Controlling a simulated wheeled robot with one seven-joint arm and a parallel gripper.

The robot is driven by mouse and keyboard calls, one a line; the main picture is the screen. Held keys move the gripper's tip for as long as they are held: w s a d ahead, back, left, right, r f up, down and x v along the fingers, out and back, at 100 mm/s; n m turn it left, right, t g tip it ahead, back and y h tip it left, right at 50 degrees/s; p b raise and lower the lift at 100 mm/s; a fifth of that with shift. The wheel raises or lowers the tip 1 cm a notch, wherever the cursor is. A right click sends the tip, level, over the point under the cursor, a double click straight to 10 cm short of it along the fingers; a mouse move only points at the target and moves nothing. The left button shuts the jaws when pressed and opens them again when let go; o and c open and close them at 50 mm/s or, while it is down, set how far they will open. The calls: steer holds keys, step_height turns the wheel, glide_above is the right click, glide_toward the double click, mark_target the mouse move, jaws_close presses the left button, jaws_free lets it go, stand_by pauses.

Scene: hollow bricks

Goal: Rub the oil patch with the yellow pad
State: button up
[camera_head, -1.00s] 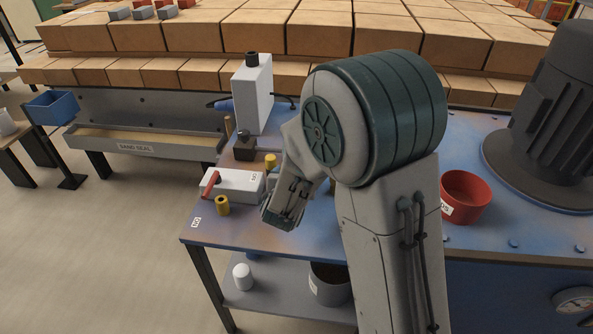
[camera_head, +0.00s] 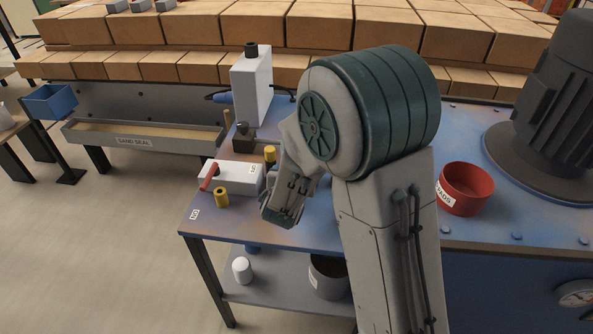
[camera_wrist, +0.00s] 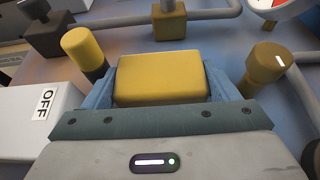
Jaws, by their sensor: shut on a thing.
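The yellow pad (camera_wrist: 160,78) sits between the two fingers of my gripper (camera_wrist: 160,88) in the wrist view. The fingers are shut on its sides. In the head view my gripper (camera_head: 281,208) is low over the blue bench top (camera_head: 230,229), just right of the white box with the red lever. The pad is hidden there behind my gripper and arm. I cannot make out the oil patch in either view. Whether the pad touches the bench is unclear.
A white box with a red lever (camera_head: 235,177), yellow-capped fittings (camera_head: 221,198), a dark valve block (camera_head: 243,138) and a white canister (camera_head: 251,88) crowd the left side. A red bowl labelled PADS (camera_head: 466,188) and a large motor (camera_head: 555,105) stand right.

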steer(key=shift+f+b, duration=0.9)
steer(key=shift+f, duration=0.05)
steer(key=shift+s+r, duration=0.1)
steer(key=shift+s+a+b, duration=0.15)
steer(key=shift+s+a, duration=0.05)
steer(key=shift+s, duration=0.7)
steer(key=shift+s+a+b, duration=0.15)
steer(key=shift+s, duration=0.75)
steer(key=shift+s+a+b, duration=0.15)
steer(key=shift+s+a, duration=0.05)
steer(key=shift+s, duration=0.7)
steer(key=shift+s+a+b, duration=0.1)
steer(key=shift+s+a, duration=0.05)
steer(key=shift+s, duration=0.7)
steer(key=shift+s+a+b, duration=0.15)
steer(key=shift+s+a, duration=0.05)
steer(key=shift+s, duration=0.7)
steer(key=shift+s+f+b, duration=0.3)
steer(key=shift+f+b, duration=0.05)
steer(key=shift+b, duration=0.5)
steer(key=shift+s+b, duration=0.1)
steer(key=shift+b, duration=0.3)
steer(key=shift+s+a+b, duration=0.1)
steer(key=shift+s+b, duration=0.25)
steer(key=shift+b, duration=0.75)
steer(key=shift+s+b, duration=0.15)
steer(key=shift+b, duration=0.25)
steer(key=shift+s+a+r+b, duration=0.1)
steer(key=shift+s+r+b, duration=0.05)
steer(key=shift+b, duration=0.15)
